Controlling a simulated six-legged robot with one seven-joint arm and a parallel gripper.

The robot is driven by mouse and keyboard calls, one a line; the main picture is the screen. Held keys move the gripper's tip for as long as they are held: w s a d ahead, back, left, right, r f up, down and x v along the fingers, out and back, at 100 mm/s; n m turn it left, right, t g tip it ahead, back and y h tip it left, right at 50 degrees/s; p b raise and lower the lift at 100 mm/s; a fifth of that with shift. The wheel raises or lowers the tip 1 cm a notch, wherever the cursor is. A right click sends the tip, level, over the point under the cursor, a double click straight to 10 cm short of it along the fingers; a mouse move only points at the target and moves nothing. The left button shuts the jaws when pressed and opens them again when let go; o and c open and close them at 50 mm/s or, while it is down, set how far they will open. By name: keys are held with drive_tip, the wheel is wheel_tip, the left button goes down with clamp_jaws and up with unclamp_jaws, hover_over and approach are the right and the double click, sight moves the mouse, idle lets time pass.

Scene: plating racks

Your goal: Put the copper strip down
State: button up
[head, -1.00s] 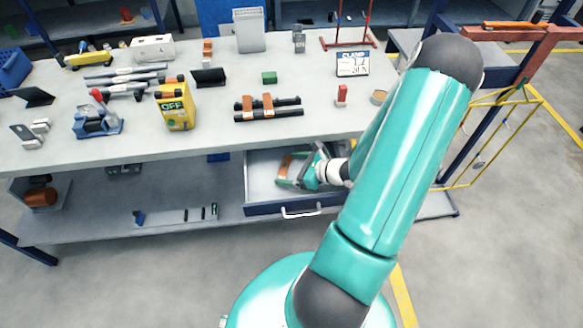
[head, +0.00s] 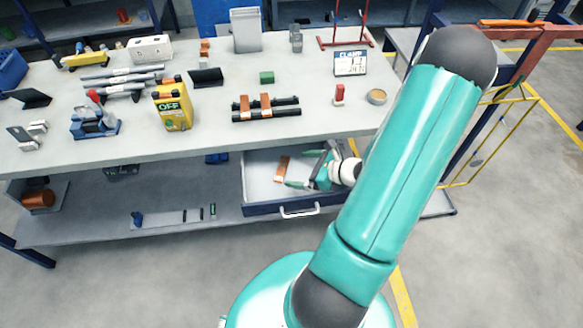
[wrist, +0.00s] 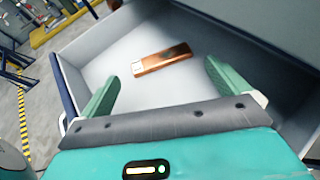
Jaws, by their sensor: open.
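The copper strip (head: 282,169) lies flat on the floor of the open drawer (head: 262,184) under the workbench. In the wrist view the strip (wrist: 161,59) lies beyond the fingertips, with bare drawer floor around it. My gripper (head: 295,167) is open and empty, at the right part of the drawer, just right of the strip. In the wrist view its two green fingers (wrist: 160,85) stand wide apart, and neither touches the strip.
The drawer's walls (wrist: 70,84) rise around the gripper, and the bench top (head: 215,120) overhangs its back. Two more copper strips (head: 254,103) lie across black bars on the bench.

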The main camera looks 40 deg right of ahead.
drive_tip(key=v, duration=0.7)
drive_tip(key=shift+s+r, duration=0.1)
drive_tip(key=shift+s, duration=0.1)
drive_tip(key=w+a+r+n+g+y, duration=0.1)
drive_tip(key=w+a+r+n+g, duration=0.25)
drive_tip(key=a+r+n, duration=0.35)
drive_tip(key=w+a+r+n+g, duration=0.2)
drive_tip(key=a+r+n+g, duration=0.3)
drive_tip(key=a+n, duration=0.4)
drive_tip(key=s+a+r+n+t+h, duration=0.1)
drive_tip(key=s+a+r+n+h, duration=0.1)
drive_tip(key=a+r+n, duration=0.4)
drive_tip(key=s+a+r+n+t+h, duration=0.1)
drive_tip(key=s+a+r+n+h, duration=0.1)
drive_tip(key=a+r+n, duration=0.4)
wheel_tip(320, 180, up, 4)
drive_tip(key=n+h, duration=0.1)
drive_tip(key=n, duration=0.2)
drive_tip(key=shift+n+h, duration=0.3)
drive_tip(key=shift+h, duration=0.1)
